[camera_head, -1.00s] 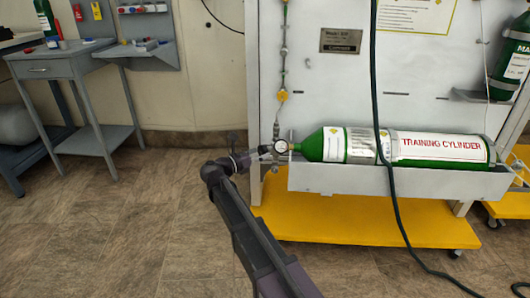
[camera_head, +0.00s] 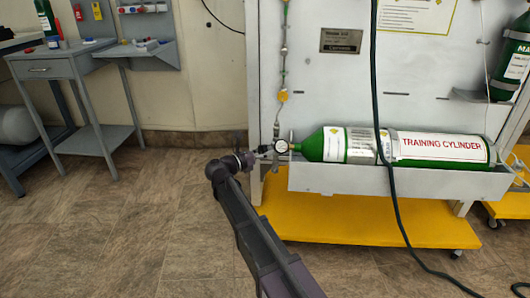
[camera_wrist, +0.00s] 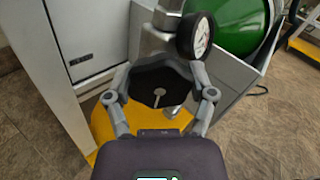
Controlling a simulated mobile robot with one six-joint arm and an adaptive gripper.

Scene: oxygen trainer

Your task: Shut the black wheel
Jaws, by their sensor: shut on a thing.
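The black wheel (camera_wrist: 158,84) sits between the two fingers of my gripper (camera_wrist: 160,88) in the wrist view, with a pale stem at its middle. My gripper is shut on the wheel, one finger on each side. A round gauge (camera_wrist: 196,36) stands just above and to the right of the wheel. In the head view, my gripper (camera_head: 258,153) is at the valve end of the green training cylinder (camera_head: 335,144), left of the gauge (camera_head: 281,146). The wheel itself is too small and covered to make out there.
The cylinder lies in a grey tray (camera_head: 400,181) on a panel over a yellow base (camera_head: 360,220). A dark hose (camera_head: 381,125) hangs in front of it. A grey side table (camera_head: 65,68) stands at the left. The floor (camera_head: 110,230) between is clear.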

